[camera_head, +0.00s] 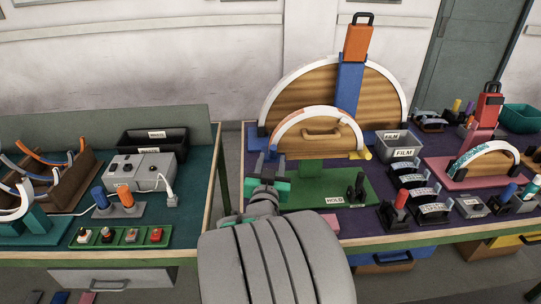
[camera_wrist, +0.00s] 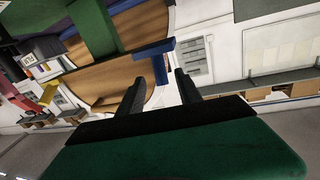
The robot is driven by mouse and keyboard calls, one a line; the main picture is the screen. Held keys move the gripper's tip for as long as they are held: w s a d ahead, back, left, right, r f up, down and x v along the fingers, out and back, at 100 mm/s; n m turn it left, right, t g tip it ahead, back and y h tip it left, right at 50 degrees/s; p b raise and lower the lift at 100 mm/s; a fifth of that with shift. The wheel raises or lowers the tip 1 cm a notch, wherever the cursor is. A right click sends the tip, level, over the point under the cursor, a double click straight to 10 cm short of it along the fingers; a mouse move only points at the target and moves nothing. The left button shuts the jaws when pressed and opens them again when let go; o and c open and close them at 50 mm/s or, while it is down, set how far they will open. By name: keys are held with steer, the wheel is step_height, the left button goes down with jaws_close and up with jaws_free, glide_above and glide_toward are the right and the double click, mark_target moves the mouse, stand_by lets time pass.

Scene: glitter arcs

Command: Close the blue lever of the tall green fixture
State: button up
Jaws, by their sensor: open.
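In the wrist view, a green upright part (camera_wrist: 95,25) shows at the upper left. My gripper (camera_head: 271,167) is at the left of the green base. In the wrist view, its two dark fingers (camera_wrist: 160,80) are apart and empty, pointing toward the blue end block. I cannot tell whether they touch it.
A larger arc board (camera_head: 290,98) stands behind, with a tall blue bar (camera_head: 348,88) and orange handle (camera_head: 358,42). A grey film bin (camera_head: 398,146) and several black clamps are to the right. The left table holds a grey box (camera_head: 140,170). A gap separates the tables.

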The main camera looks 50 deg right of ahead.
mark_target(273, 153)
steer(key=shift+x, duration=1.3)
steer(key=shift+c, duration=0.3)
jaws_close()
